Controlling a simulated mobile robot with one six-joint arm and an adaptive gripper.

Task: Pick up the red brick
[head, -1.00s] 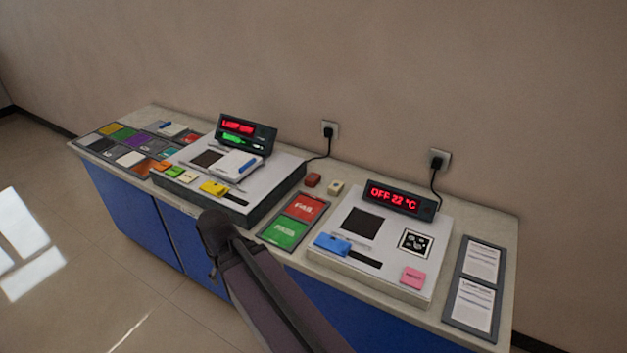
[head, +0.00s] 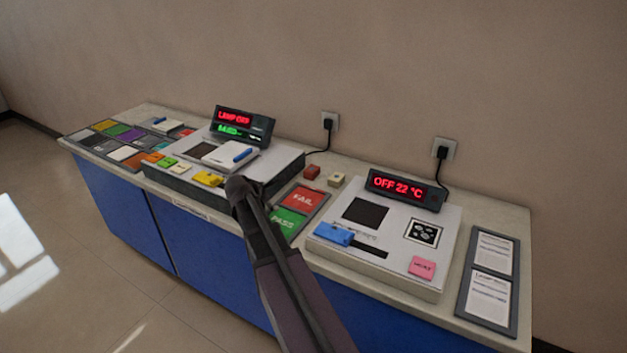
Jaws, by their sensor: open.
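The red brick (head: 311,172) is a small block lying on the worktop (head: 350,185) near the wall, between the two white devices. A cream block of similar size sits just to its right, apart from it. My arm reaches up from the bottom of the head view, and its dark end joint is left of and nearer than the red brick. No gripper fingers can be made out in this view. Nothing covers the red brick.
The cream block (head: 336,180) is close beside the brick. A FAIL/PASS tray (head: 318,211) lies in front. White devices with displays (head: 406,189) (head: 243,127) stand on both sides. Cables run to wall sockets (head: 330,121) (head: 444,148) behind. Colored tiles (head: 131,134) fill the far left.

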